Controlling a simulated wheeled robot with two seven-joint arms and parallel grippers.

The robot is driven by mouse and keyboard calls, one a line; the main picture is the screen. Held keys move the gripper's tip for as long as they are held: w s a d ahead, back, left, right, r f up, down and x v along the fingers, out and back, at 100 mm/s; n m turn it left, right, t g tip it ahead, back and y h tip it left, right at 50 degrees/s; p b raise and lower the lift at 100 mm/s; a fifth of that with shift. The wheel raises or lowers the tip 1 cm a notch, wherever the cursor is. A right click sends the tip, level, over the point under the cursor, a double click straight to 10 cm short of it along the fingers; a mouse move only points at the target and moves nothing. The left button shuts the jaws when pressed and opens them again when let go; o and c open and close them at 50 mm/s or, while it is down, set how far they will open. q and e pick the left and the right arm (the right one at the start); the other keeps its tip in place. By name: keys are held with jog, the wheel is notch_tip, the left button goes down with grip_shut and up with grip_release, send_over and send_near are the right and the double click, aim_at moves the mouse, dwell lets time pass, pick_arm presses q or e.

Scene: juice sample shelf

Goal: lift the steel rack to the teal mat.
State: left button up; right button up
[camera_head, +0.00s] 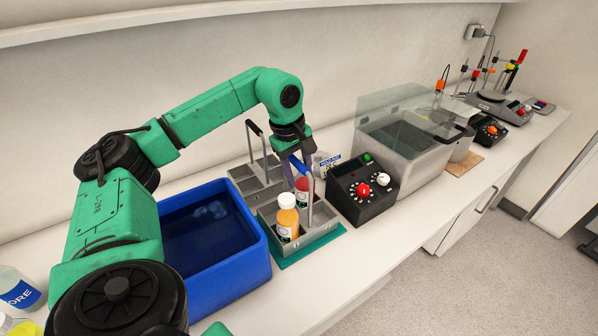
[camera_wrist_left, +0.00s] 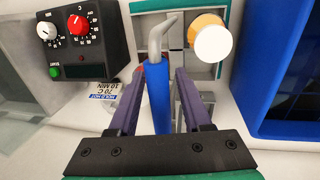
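The grey steel rack (camera_head: 318,238) holds an orange bottle with a white cap (camera_head: 288,221) and a red bottle (camera_head: 302,188). It appears to sit on the teal mat (camera_head: 291,259), whose edge shows along the front. Its raised handle has a blue grip (camera_wrist_left: 158,98) and a bent grey metal end. My left gripper (camera_head: 293,170) is above the rack. In the wrist view its two purple fingers stand on either side of the blue grip, with gaps visible, so it looks open around it. My right gripper is not in view.
A second grey rack (camera_head: 243,172) with a dark-gripped handle stands behind. A blue tub (camera_head: 262,258) is at left. A black control box (camera_head: 361,195) and a clear-lidded bath (camera_head: 408,160) are at right. A small sign (camera_head: 326,162) stands behind. The front counter strip is clear.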

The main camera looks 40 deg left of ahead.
pick_arm(q)
jog(key=shift+s+f, duration=0.1)
notch_tip(320, 180, up, 15)
jog(key=s+p, duration=0.1)
jog(key=s, duration=0.1)
jog(key=shift+s+a+f, duration=0.2)
jog(key=shift+s+a, duration=0.15)
jog(key=shift+a, duration=0.05)
jog(key=shift+f, duration=0.1)
